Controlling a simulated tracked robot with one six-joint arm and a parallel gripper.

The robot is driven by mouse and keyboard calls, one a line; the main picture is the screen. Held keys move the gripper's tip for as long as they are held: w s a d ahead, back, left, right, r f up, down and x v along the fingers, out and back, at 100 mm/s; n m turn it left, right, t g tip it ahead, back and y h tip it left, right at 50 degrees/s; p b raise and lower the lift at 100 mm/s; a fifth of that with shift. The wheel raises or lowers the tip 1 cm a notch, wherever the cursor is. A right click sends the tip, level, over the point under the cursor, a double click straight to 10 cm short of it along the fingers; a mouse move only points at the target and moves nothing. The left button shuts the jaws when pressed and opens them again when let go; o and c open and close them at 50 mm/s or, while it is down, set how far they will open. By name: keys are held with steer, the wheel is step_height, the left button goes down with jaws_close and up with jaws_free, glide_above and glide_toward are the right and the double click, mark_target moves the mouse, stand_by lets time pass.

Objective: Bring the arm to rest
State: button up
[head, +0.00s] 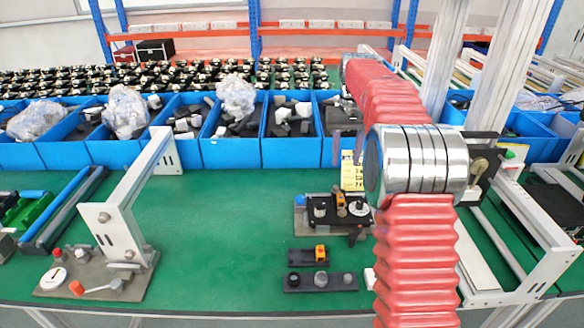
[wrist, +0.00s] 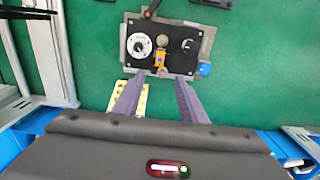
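My gripper (wrist: 161,82) shows in the wrist view with its two purple fingers spread apart and nothing held between them. The fingertips point toward the near edge of a black coder fixture (wrist: 175,58), which has a white dial and an orange-yellow block; I cannot tell the height above it. In the head view the same fixture (head: 328,219) stands on the green table, left of my red-sleeved arm. My arm (head: 415,250) reaches forward and bends at a silver joint. Its far end is mostly hidden in the head view.
Blue bins (head: 185,140) with dark and white parts line the back of the green table (head: 220,230). A white bracket stand (head: 125,215) is at left, small black blocks (head: 320,281) in front. White rails (head: 530,210) stand at right. The middle-left table is clear.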

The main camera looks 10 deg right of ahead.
steer(key=shift+w, duration=0.1)
steer(key=s+a+f, duration=0.1)
steer(key=s+f, duration=0.2)
steer(key=f, duration=0.2)
steer(key=s+a+r+t, duration=0.2)
steer(key=s+a, duration=0.2)
steer(key=s, duration=0.7)
steer(key=s+a+r+n+t, duration=0.1)
steer(key=s+a, duration=0.3)
steer(key=s, duration=0.8)
steer(key=s+a+r+t, duration=0.2)
steer(key=s+a+r, duration=0.1)
steer(key=s, duration=0.9)
steer(key=shift+a+r+n+t, duration=0.3)
steer(key=shift+a+n, duration=0.1)
steer(key=shift+a, duration=0.3)
